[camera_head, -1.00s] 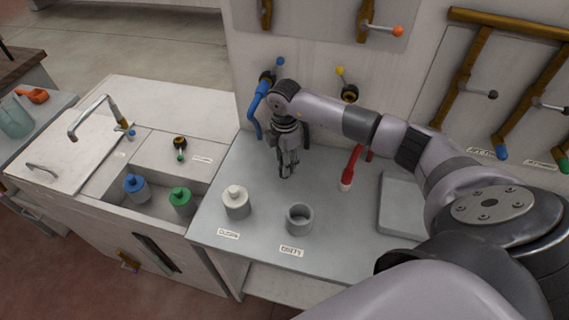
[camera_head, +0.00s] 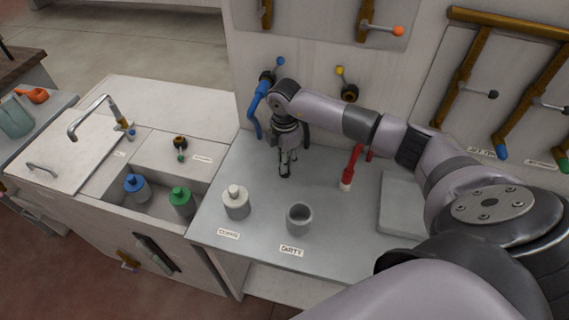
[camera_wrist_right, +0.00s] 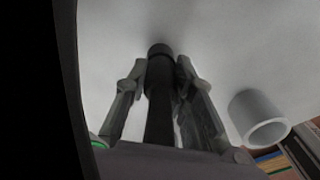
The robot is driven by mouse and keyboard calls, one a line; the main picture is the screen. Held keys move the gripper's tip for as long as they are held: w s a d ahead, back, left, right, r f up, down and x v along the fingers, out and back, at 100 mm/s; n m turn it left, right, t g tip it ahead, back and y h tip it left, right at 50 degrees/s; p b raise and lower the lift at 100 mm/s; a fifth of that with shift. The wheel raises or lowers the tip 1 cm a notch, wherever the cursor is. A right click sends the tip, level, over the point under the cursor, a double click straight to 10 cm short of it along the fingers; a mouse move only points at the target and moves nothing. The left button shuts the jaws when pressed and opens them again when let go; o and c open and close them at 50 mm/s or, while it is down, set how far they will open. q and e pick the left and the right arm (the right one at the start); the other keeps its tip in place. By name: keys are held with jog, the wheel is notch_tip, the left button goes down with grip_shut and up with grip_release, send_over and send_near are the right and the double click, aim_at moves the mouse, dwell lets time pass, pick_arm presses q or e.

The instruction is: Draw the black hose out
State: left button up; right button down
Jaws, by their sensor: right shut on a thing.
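The black hose (camera_wrist_right: 158,105) shows in the right wrist view as a dark tube with a thicker collar at its far end. My right gripper (camera_wrist_right: 160,75) has a finger on each side of the hose and is shut on it. In the head view my right gripper (camera_head: 287,166) points down over the grey worktop, near the wall. The hose's dark end (camera_head: 285,174) shows just below the fingers; much of the hose is hidden by my wrist. My left gripper is not in view.
A grey cup (camera_head: 299,219) and a white-capped bottle (camera_head: 236,202) stand on the worktop (camera_head: 262,245). A blue hose (camera_head: 256,108) hangs on the wall beside my wrist. A red-handled brush (camera_head: 351,168) is to the right. A sink with bottles (camera_head: 182,202) lies left.

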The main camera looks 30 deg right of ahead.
jog(key=shift+r+p, duration=0.6)
jog(key=shift+r, duration=0.15)
dwell(0.4)
jog(key=shift+r+p, duration=1.6)
jog(key=shift+r, duration=0.5)
jog(key=shift+r, duration=0.1)
notch_tip(320, 180, up, 4)
jog(key=p, duration=0.3)
